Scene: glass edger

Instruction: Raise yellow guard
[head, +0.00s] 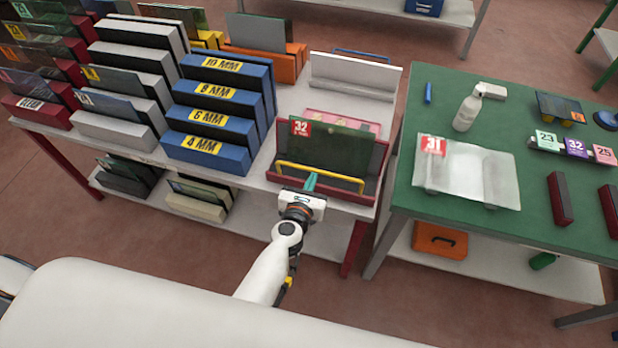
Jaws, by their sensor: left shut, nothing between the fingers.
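The yellow guard (333,174) is a thin yellow bar across the front of a dark red rack (373,172). It lies low, in front of a dark glass sheet (338,147) with a red 32 label. My left gripper (310,182) is at the bar near its middle, with teal fingertips shut and nothing held. The fingertips overlap the bar in this view; I cannot tell whether they touch it. My right gripper is not in view.
Blue racks (213,112) marked by millimetre sizes stand to the left. A green table (526,215) on the right carries a spray bottle (467,112), a wrapped sheet (466,172) labelled 31 and numbered tags. A gap separates the two tables.

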